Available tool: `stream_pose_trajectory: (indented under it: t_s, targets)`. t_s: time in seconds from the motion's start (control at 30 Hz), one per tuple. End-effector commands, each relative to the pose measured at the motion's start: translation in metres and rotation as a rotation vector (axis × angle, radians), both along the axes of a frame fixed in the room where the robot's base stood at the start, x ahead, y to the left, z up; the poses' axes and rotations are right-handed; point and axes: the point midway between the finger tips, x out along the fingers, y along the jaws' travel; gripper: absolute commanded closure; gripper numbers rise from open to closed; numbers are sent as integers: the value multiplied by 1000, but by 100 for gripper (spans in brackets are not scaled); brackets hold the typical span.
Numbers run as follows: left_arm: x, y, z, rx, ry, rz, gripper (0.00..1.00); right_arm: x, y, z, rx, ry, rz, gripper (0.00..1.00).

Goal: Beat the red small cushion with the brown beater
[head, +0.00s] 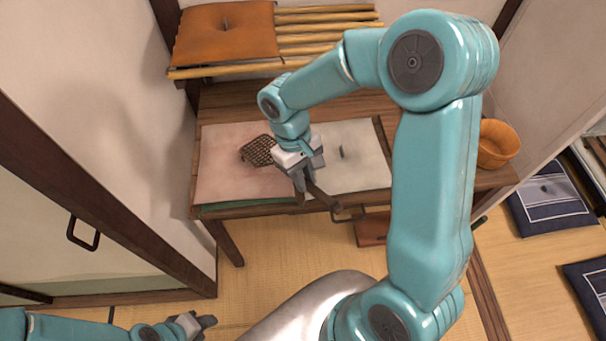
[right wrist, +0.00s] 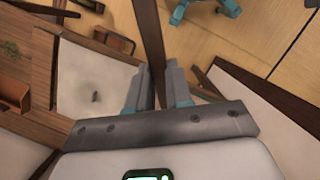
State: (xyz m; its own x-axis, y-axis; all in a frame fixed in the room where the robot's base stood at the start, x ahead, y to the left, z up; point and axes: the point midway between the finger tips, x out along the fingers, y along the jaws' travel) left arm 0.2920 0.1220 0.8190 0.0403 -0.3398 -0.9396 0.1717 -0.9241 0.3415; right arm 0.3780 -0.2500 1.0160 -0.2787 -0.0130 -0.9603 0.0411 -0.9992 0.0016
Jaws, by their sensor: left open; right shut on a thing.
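The red small cushion (head: 222,182), a faded pinkish square, lies flat on the left part of a low wooden table. My right gripper (head: 306,184) is shut on the handle of the brown beater (head: 257,151). The beater's lattice head is over the cushion's upper right part; I cannot tell whether it touches. The handle also shows between the fingers in the right wrist view (right wrist: 151,35); the lattice head is out of that view. My left gripper (head: 203,322) is open and empty, low at the left, well away from the table.
A white cushion (head: 365,172) lies beside the red one, with something green (head: 225,207) under the red one's front edge. An orange cushion (head: 222,35) sits on a bamboo rack behind. A wooden tub (head: 496,143) stands at the table's right end. Dark blue floor cushions (head: 550,203) lie right.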

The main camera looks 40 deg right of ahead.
Motion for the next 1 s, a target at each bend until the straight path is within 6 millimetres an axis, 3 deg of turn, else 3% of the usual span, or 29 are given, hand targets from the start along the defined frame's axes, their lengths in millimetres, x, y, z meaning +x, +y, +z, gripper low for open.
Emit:
stream_pose_trajectory:
  t_s: [0.37,0.47,0.73,0.77,0.87,1.0]
  targets:
    - [0,0,-3,0,0,0,57,-2,-4,-4,0,16,-2,100]
    - [0,0,-19,0,0,0,57,-2,-2,-22,-1,17,-1,100]
    - [0,0,-87,0,1,0,57,-1,2,-101,0,17,1,100]
    - [-1,0,-71,0,2,0,57,0,2,-84,-2,14,0,100]
    - [0,0,-60,0,0,0,57,0,3,-72,-1,14,1,100]
    - [0,0,-30,0,0,0,57,-1,3,-35,-1,13,0,100]
